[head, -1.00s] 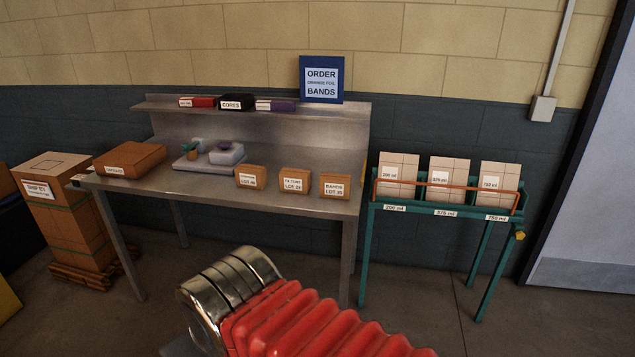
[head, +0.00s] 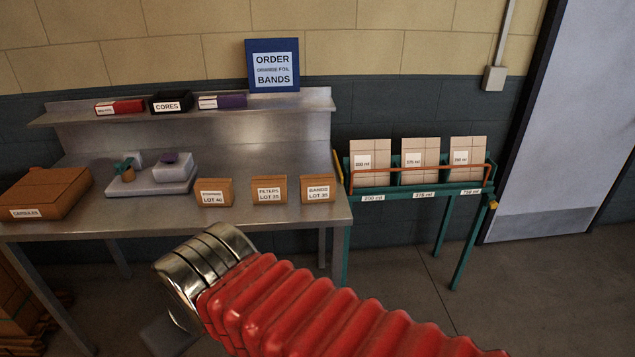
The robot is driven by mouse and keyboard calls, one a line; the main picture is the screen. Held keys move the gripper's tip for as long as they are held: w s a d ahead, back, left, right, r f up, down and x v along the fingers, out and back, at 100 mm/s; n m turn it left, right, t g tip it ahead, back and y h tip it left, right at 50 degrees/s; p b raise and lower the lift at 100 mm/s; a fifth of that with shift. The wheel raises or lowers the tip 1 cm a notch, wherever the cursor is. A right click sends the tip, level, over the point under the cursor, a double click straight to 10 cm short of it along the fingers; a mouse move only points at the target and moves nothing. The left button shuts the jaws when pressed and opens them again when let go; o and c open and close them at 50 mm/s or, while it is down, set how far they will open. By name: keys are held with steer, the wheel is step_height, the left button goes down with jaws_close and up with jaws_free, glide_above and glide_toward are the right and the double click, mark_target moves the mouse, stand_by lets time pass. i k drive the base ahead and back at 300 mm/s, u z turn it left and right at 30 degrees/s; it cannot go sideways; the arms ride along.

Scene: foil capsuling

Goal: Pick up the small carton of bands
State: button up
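The small carton of bands (head: 318,189) is a brown box with a white label reading "BANDS LOT 30". It stands upright at the right end of the steel table (head: 180,229), near its front edge. To its left stand a similar "FILTERS" carton (head: 269,190) and another small labelled carton (head: 214,192). My arm, in a red ribbed sleeve with a metal end, reaches in from the lower right, in front of and below the table edge. My gripper's fingers do not show clearly, and nothing touches the cartons.
A larger brown carton (head: 45,193) lies at the table's left. A grey device (head: 153,178) sits mid-table. A shelf (head: 75,117) behind holds several small boxes and a blue order sign (head: 273,66). A green rack (head: 419,188) with upright cartons stands to the right.

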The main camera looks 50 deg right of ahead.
mark_target(315, 188)
steer(key=z, duration=0.25)
steer(key=i, duration=0.95)
steer(key=z, duration=0.3)
